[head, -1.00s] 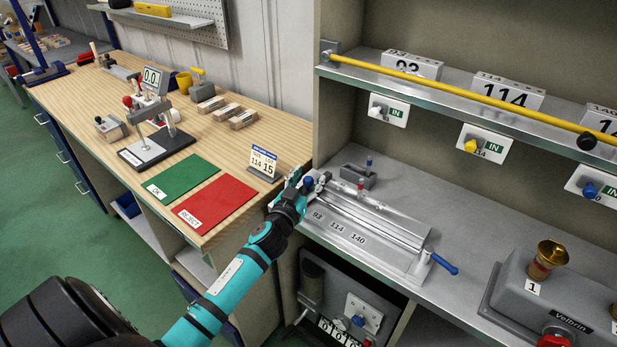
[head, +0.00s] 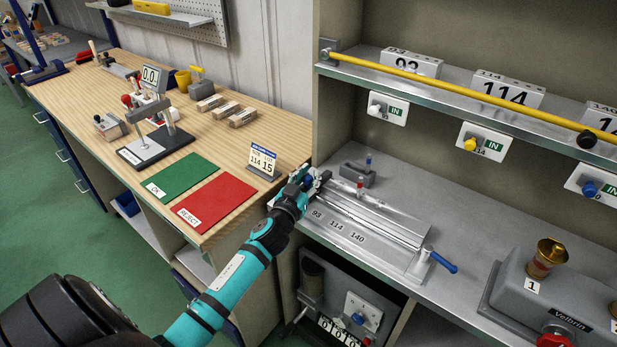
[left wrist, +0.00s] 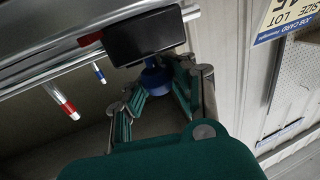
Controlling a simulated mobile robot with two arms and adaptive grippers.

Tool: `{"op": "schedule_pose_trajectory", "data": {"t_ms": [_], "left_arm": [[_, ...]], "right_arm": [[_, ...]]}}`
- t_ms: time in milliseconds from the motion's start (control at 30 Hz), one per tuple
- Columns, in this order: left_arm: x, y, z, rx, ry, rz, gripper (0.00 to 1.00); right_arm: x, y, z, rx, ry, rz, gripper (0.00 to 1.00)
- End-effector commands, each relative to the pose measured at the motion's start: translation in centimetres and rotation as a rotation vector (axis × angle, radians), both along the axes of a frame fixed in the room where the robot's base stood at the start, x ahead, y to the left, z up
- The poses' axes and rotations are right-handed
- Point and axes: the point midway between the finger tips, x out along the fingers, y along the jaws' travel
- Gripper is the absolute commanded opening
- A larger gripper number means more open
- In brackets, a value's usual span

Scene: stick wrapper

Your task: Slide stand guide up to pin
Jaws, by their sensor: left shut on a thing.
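The metal stand (head: 370,225), marked 93, 114 and 140, lies on the grey shelf. Its rails run from my left gripper to a blue-handled lever (head: 444,263) at the right. My left gripper (head: 312,180) is at the stand's left end. In the left wrist view its fingers (left wrist: 158,88) are shut around a blue knob (left wrist: 155,78) under a dark block (left wrist: 145,37) by a rail, which looks like the guide. A red-tipped pin (head: 360,184) and a blue-tipped pin (head: 368,161) are nearby. The right gripper is not in view.
A wooden bench (head: 110,90) with green (head: 180,176) and red (head: 218,203) mats is at the left. A job card (head: 263,162) stands at its corner. A yellow rod (head: 450,92) runs along the upper shelf. A grey machine (head: 515,290) is at the right.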

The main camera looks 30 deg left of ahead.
Motion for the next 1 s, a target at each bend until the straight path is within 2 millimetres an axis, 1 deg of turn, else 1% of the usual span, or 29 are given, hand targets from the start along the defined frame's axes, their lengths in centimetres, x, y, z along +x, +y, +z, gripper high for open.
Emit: {"op": "schedule_pose_trajectory", "data": {"t_ms": [267, 367, 600, 700, 800, 1000], "left_arm": [[-0.2, -0.1, -0.4, -0.001, 0.007, 0.002, 0.00], [-0.3, -1.3, -0.5, -0.006, 0.006, 0.001, 0.00], [-0.8, -6.8, -0.9, -0.010, 0.010, 0.003, 0.00], [-0.9, -8.2, -0.8, -0.007, 0.013, 0.004, 0.00], [-1.0, -8.7, -0.7, -0.005, 0.013, 0.005, 0.00], [-1.0, -8.7, -0.7, -0.003, 0.016, 0.006, 0.00]], "right_arm": [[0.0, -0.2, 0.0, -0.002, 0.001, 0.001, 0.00], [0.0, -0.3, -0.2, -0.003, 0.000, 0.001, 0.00], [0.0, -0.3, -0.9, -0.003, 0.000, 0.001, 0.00], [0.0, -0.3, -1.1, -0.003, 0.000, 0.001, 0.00], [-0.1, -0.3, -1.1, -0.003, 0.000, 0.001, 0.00], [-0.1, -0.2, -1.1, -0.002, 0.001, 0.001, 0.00]]}}
